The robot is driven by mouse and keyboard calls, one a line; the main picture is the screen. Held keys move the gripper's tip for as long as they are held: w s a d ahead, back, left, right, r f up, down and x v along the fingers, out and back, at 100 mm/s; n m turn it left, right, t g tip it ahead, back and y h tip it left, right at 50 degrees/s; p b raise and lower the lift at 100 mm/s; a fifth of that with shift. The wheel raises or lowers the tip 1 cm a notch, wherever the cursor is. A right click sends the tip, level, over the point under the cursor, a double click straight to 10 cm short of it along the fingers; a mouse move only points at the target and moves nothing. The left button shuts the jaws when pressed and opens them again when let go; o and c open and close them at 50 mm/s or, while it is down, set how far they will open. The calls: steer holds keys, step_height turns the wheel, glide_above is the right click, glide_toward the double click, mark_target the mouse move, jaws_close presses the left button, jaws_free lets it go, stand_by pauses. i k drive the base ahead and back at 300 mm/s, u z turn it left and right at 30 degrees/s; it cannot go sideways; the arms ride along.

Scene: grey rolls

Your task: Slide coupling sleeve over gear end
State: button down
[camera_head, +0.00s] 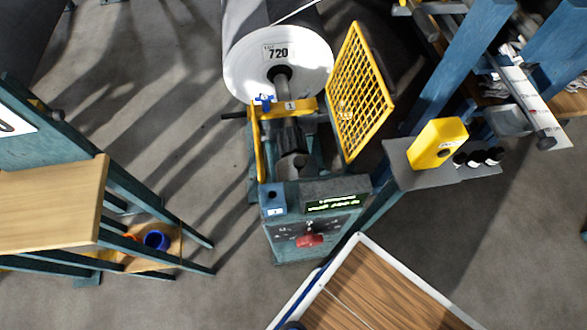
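A large roll (245,77) with a white end face and a label reading 720 lies at the top centre. A dark shaft end (281,75) sticks out of its middle towards the machine (300,235). Behind the machine's panel, in line with the shaft, is a dark grey cylindrical part (291,163), which may be the coupling sleeve. The gear end is too small and shaded to make out, and I cannot tell whether the sleeve is around it. My gripper is not in view.
The yellow mesh guard (360,95) stands open right of the coupling area. The machine has a green-lit display (332,203) and a red knob (310,240). A yellow box (437,144) sits on a grey shelf at right. A wooden-topped bench (50,205) stands left; floor between is clear.

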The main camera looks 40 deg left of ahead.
mark_target(298, 173)
steer(key=k, duration=0.8)
steer(key=u, duration=1.6)
steer(key=i, duration=0.5)
steer(key=z, duration=0.05)
